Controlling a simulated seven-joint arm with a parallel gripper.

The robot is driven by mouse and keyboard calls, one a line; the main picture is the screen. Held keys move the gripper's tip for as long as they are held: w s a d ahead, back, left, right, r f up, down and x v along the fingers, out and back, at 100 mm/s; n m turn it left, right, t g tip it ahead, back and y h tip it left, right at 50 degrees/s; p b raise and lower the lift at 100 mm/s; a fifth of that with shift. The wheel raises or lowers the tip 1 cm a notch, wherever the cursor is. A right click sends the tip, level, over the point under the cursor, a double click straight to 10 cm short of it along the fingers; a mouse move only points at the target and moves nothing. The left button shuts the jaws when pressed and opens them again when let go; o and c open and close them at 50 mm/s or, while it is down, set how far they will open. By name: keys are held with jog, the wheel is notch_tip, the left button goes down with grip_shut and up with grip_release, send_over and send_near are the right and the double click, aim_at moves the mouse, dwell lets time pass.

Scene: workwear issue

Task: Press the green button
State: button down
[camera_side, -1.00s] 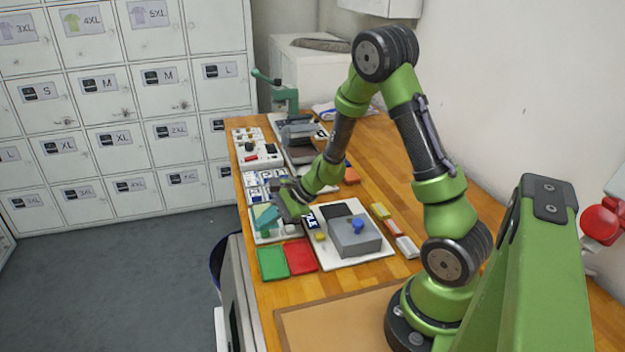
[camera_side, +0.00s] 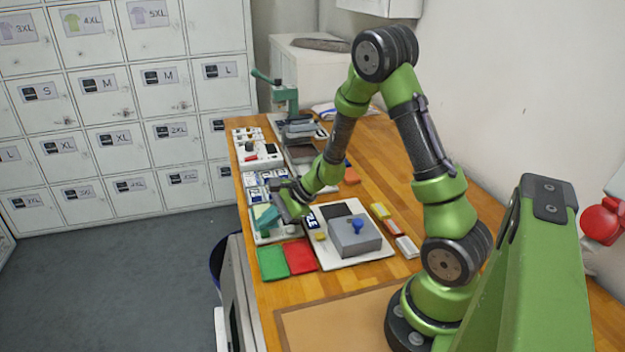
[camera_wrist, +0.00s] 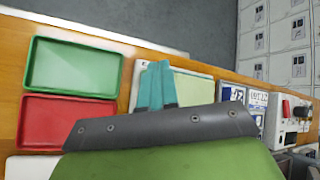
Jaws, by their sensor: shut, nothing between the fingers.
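My gripper (camera_side: 265,219) points down over a small pale panel (camera_side: 278,238) near the left edge of the bench. Its teal fingers are shut together and empty; they also show in the wrist view (camera_wrist: 157,80). The panel shows there too, with a pale green area (camera_wrist: 193,88) beside the fingers. I cannot clearly make out the green button; the fingers seem to cover its spot on the panel. Whether the fingertips touch it, I cannot tell.
A green tray (camera_side: 272,263) and a red tray (camera_side: 300,256) lie just in front of the panel. A grey box with a blue knob (camera_side: 356,227) stands to the right. Labelled cards and a white switch panel (camera_side: 257,155) lie behind.

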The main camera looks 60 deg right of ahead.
aim_at(269, 232)
jog(key=shift+f, duration=0.15)
jog(key=shift+f, duration=0.3)
jog(key=shift+f, duration=0.45)
dwell(0.5)
dwell(0.4)
jog(key=shift+r, duration=0.9)
jog(key=shift+r, duration=2.5)
